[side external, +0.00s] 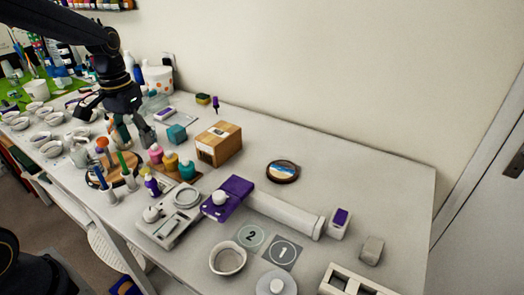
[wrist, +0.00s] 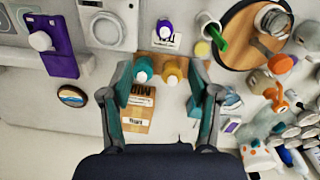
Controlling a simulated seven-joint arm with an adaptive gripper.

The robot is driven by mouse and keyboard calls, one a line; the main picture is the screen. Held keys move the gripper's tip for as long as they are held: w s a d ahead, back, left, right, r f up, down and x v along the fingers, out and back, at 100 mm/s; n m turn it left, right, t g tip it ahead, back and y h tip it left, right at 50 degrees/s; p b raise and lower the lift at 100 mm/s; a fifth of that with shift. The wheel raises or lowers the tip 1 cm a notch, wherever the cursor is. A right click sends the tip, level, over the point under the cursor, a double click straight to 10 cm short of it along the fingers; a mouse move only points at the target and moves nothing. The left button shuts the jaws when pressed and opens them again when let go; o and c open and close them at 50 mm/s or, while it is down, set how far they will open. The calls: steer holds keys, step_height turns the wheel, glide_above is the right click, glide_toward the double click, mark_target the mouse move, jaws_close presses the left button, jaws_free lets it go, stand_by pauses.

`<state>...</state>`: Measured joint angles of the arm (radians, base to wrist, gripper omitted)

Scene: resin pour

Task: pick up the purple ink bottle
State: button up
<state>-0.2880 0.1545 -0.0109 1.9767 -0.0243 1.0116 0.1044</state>
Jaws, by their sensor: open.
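The purple ink bottle (side external: 152,185) is small, with a purple body and a pale label, near the table's front edge in the side external view. In the wrist view the purple bottle (wrist: 164,30) shows beyond my fingertips, toward the top of the picture. My gripper (side external: 132,140) is open and empty, behind and to the left of the bottle in the side external view.
A round wooden board with tools (wrist: 252,35) is on one side, a white scale (side external: 165,222) on the other. A cardboard box (side external: 219,143) stands behind.

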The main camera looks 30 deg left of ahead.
mark_target(149, 177)
step_height(149, 177, down, 12)
steer(key=shift+r, duration=0.25)
steer(key=f, duration=0.5)
steer(key=shift+a, duration=0.2)
steer(key=shift+c, duration=0.3)
steer(key=c, duration=1.1)
steer(key=shift+r, duration=0.1)
